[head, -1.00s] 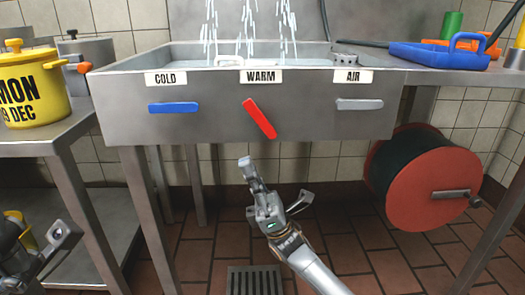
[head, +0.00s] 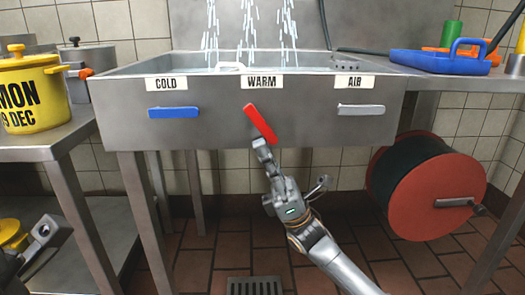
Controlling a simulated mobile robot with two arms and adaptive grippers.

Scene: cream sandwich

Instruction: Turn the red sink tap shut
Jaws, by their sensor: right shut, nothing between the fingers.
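The red tap handle (head: 261,123) is on the front of the steel sink, under the WARM label (head: 262,82). It is tilted, its upper end to the left and its lower end to the right. Water streams fall into the basin above. My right gripper (head: 262,147) is shut and empty. Its fingertips are at the handle's lower end and overlap it slightly in the picture; I cannot tell whether they touch. My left gripper (head: 44,232) shows only partly at the lower left edge, and its jaw state is unclear.
A blue handle (head: 174,112) under COLD and a grey handle (head: 361,110) under AIR lie level on either side. A red hose reel (head: 436,196) stands at the right. A yellow pot (head: 32,95) sits on the left table. The space below the sink is open.

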